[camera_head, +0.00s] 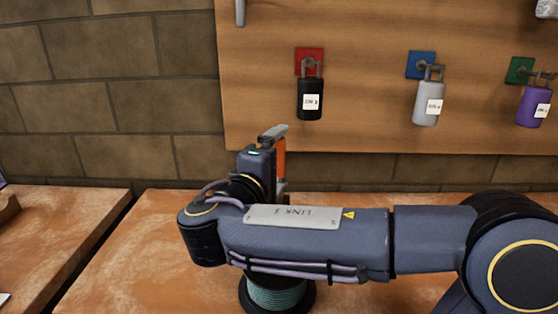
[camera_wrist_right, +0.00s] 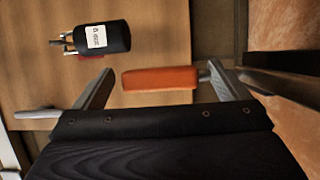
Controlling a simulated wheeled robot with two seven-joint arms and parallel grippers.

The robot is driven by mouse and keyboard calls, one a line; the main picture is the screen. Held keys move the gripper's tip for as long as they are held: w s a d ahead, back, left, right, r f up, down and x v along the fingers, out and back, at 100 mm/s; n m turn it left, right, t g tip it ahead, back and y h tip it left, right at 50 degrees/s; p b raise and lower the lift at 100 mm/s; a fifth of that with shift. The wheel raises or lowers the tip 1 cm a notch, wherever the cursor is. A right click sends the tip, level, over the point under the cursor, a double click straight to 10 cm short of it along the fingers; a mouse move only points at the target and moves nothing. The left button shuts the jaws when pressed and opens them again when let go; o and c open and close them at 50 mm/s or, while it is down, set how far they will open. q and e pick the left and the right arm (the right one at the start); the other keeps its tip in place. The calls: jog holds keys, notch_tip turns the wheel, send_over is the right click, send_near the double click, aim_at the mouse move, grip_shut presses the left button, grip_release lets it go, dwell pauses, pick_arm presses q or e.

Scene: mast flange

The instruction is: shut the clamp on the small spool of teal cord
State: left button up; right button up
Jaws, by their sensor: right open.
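The small spool of teal cord (camera_head: 275,292) stands on the bench, its upper part hidden behind my right arm. An orange bar (camera_head: 280,158), which looks like a clamp handle, shows just behind my right gripper (camera_head: 268,143). In the right wrist view the orange bar (camera_wrist_right: 160,78) lies across the gap between the open fingers of my right gripper (camera_wrist_right: 161,72). Its right end meets a grey metal piece close to the right finger; I cannot tell whether they touch. The rest of the clamp is hidden. My left gripper is not in view.
Above on a wooden board (camera_head: 380,120) hang a black padlock (camera_head: 310,100), a grey padlock (camera_head: 428,103) and a purple padlock (camera_head: 533,105). The black padlock also shows in the right wrist view (camera_wrist_right: 102,38). The bench (camera_head: 120,265) is clear left of my arm, with a gap further left.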

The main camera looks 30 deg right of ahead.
jog(key=v, duration=0.7)
jog(key=shift+a, duration=0.15)
jog(key=shift+s, duration=0.1)
